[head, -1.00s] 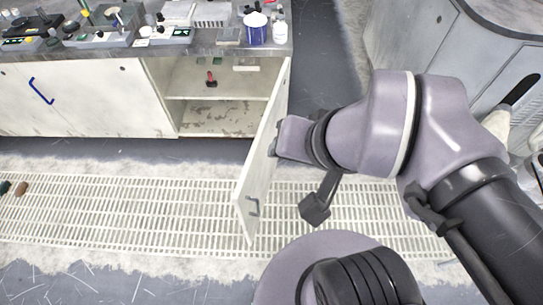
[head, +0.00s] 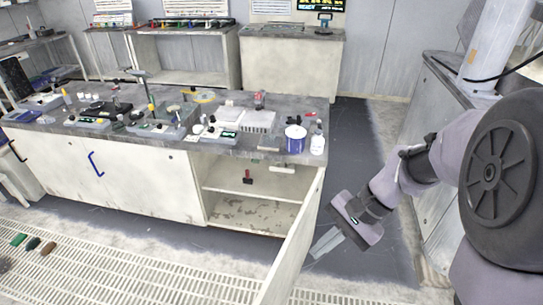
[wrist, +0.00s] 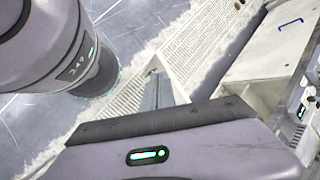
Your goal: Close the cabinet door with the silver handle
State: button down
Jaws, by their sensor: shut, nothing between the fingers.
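The cabinet door (head: 296,238) stands wide open, swung out toward me from the right end of the bench cabinet (head: 140,185). Its lower part runs out of the head view, and I cannot make out its silver handle there. In the wrist view a pale panel, apparently the door (wrist: 180,82), lies just beyond the fingers. My gripper (head: 325,243) is shut and empty, to the right of the door on its outer side, with its fingers pointing down-left toward it. I cannot tell whether they touch the door. The fingers also show in the wrist view (wrist: 157,92).
The open compartment holds a shelf (head: 250,193) with a small red item (head: 248,177). A blue handle (head: 95,164) marks another door. The crowded benchtop carries a blue tub (head: 295,139) and white bottle (head: 317,145). Grey floor (head: 365,165) is free between bench and right-hand cabinet.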

jog(key=w+d+f+m+y+p, duration=0.1)
jog(key=w+d+f+m+y, duration=0.1)
jog(key=f, duration=0.3)
jog(key=w+d+f+m+y+p, duration=0.1)
jog(key=w+d+f+m+y, duration=0.1)
jog(key=f+y, duration=0.15)
jog(key=m+t+y+p, duration=0.3)
jog(key=m+t+y, duration=0.1)
jog(key=m+t, duration=0.55)
send_near(272, 282)
jog(key=shift+m, duration=0.55)
jog(key=x, duration=0.1)
jog(key=b+x, duration=0.1)
jog(key=x, duration=0.1)
jog(key=b+x, duration=0.1)
jog(key=x, duration=0.1)
jog(key=shift+w+a+f, duration=0.1)
jog(key=shift+w+f, duration=0.15)
jog(key=shift+w, duration=0.05)
jog(key=shift+w+a+r, duration=0.1)
jog(key=shift+w+a, duration=0.25)
jog(key=shift+a, duration=0.25)
